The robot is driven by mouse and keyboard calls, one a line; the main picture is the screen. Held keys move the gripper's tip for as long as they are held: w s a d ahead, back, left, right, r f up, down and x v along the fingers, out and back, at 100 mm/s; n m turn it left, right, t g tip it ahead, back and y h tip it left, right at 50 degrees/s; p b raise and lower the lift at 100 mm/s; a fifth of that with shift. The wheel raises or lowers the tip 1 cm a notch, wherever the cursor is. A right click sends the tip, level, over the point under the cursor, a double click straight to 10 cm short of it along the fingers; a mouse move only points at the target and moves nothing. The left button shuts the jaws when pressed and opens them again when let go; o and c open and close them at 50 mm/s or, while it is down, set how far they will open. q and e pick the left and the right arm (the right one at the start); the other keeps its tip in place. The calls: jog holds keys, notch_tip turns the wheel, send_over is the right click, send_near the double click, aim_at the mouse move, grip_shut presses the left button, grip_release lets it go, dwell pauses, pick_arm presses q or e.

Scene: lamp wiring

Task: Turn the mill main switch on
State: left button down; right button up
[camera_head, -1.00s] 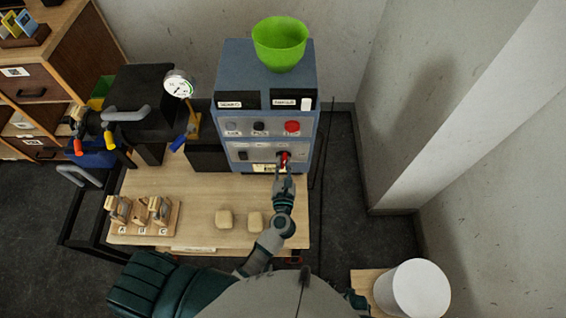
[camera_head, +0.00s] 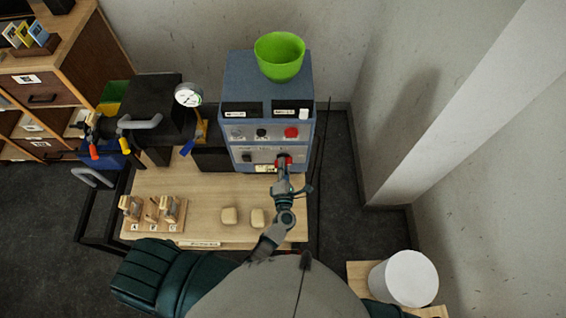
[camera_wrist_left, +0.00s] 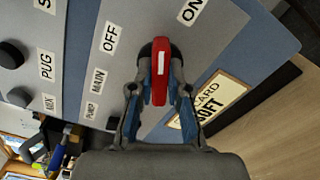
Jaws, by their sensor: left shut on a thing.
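The mill is a blue box (camera_head: 268,100) at the back of the table. Its main switch is a red handle (camera_head: 284,160) low on the front panel. In the left wrist view the red handle (camera_wrist_left: 160,72) has a white line and sits between the OFF label (camera_wrist_left: 110,37) and the ON label (camera_wrist_left: 191,10). My left gripper (camera_head: 285,172) is at the panel, and its fingers (camera_wrist_left: 160,88) are shut on the handle from both sides. The handle's base is partly hidden by the fingers. My right gripper is not in view.
A green bowl (camera_head: 280,57) sits on top of the mill. A red button (camera_head: 291,132) is above the switch. A black machine with a gauge (camera_head: 188,95) stands left. A white bin (camera_head: 410,278) is at right.

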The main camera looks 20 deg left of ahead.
pick_arm(q)
jog(key=m+p, duration=0.2)
jog(key=m, duration=0.1)
jog(key=shift+d+m, duration=0.1)
jog(key=shift+m, duration=0.3)
jog(key=shift+f+m+p, duration=0.15)
jog(key=shift+m+p, duration=0.25)
jog(key=shift+m, duration=0.2)
jog(key=shift+s+f, duration=0.1)
jog(key=c, duration=1.3)
grip_release()
jog(key=shift+o, duration=0.9)
jog(key=shift+d, duration=0.1)
jog(key=v, duration=1.2)
